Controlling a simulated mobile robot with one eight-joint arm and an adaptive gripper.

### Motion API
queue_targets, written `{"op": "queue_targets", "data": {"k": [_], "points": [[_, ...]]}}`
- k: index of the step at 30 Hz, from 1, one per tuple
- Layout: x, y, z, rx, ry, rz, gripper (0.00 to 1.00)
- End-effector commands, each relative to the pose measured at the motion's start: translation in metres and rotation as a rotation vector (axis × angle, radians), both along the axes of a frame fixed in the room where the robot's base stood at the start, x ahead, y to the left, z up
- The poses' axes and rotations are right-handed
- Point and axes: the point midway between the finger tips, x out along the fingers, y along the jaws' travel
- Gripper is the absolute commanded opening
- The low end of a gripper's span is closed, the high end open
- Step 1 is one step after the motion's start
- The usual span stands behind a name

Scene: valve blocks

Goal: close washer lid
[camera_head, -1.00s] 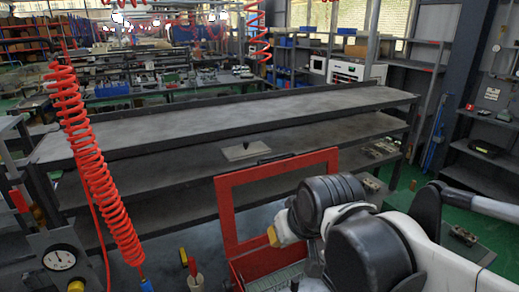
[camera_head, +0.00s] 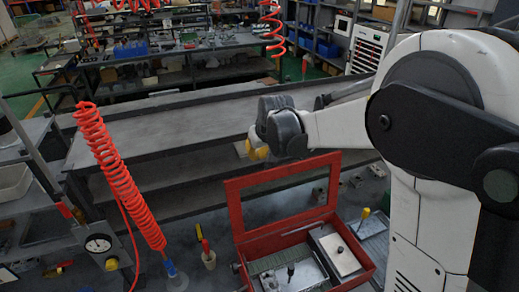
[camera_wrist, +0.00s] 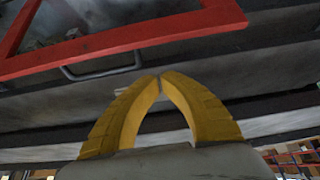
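The washer is a red box (camera_head: 365,268) in the lower right middle of the head view. Its lid (camera_head: 234,212) is a red rectangular frame, raised and tilted back from the box. My gripper (camera_head: 257,150) has yellow fingers and appears above the top bar of the lid in the head view, apart from it in the picture. In the wrist view the fingertips (camera_wrist: 160,80) meet with nothing between them. The red lid frame (camera_wrist: 130,38) crosses the top of the wrist view, with a dark handle (camera_wrist: 100,74) along its edge.
A long grey shelf unit (camera_head: 150,135) stands behind the washer. A red coiled hose (camera_head: 115,175) hangs at left beside a pressure gauge (camera_head: 98,243).

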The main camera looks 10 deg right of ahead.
Motion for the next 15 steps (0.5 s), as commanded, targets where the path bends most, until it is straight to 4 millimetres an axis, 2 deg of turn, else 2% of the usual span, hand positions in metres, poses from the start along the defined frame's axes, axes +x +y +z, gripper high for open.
{"op": "queue_targets", "data": {"k": [8,12,15], "points": [[0.028,0.006,-0.052,0.000,0.000,0.000,0.00],[0.005,0.001,-0.045,0.000,0.000,-0.001,0.00],[-0.005,-0.001,-0.044,0.000,0.000,-0.001,0.00]]}}
